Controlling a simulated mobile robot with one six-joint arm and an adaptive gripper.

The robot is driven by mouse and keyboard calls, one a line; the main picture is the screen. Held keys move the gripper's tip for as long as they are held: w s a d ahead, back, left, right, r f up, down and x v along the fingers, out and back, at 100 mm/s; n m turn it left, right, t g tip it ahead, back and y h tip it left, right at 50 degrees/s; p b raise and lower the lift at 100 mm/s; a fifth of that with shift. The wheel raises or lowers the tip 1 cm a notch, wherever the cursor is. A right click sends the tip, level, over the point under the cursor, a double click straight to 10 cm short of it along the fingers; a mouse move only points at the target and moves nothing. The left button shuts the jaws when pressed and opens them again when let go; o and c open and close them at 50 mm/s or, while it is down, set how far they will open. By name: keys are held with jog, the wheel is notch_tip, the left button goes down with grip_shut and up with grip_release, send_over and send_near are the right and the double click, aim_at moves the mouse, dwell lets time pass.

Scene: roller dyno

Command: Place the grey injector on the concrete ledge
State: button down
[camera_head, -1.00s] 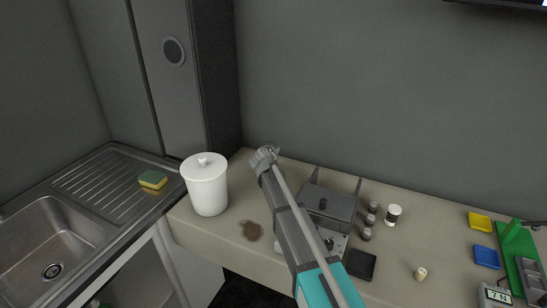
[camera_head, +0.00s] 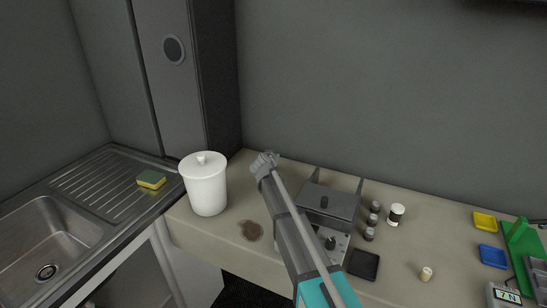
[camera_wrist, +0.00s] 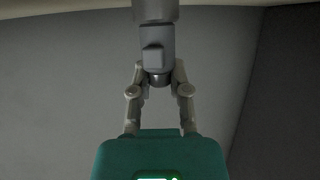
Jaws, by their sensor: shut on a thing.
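My gripper (camera_wrist: 158,78) is shut on the grey injector (camera_wrist: 154,38) in the wrist view. The injector is a grey cylinder with a small boxy part on its side, and its far end runs out of the top of that view. In the head view my arm reaches over the pale, concrete-looking ledge (camera_head: 445,232). The far end of the arm shows as a small grey tip near the back wall, left of a grey box-shaped device. The injector cannot be clearly told from the gripper there. The gap between it and the ledge is also unclear.
A white lidded canister (camera_head: 205,187) stands left of my arm, with a brown stain (camera_head: 251,230) nearby. The grey device (camera_head: 329,203), small bottles (camera_head: 372,219) and a black tray (camera_head: 363,264) stand right of it. A sink (camera_head: 48,240) is far left.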

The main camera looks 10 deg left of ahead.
jog(key=shift+s+d+f+b, duration=0.2)
jog(key=shift+s+b, duration=0.25)
jog(key=shift+b, duration=0.05)
jog(key=shift+a, duration=0.1)
jog(key=c, duration=0.6)
grip_release()
jog(key=shift+w, duration=0.1)
jog(key=shift+r, duration=0.15)
jog(key=shift+w+a+r+p, duration=0.2)
jog(key=shift+w+p, duration=0.1)
jog(key=shift+p, duration=0.3)
jog(key=shift+f+p+v, duration=0.15)
jog(key=shift+p+v, duration=1)
jog(key=shift+v, duration=1.75)
jog(key=shift+f+p+v, duration=0.1)
jog(key=shift+p+v, duration=1)
jog(key=shift+v, duration=1.85)
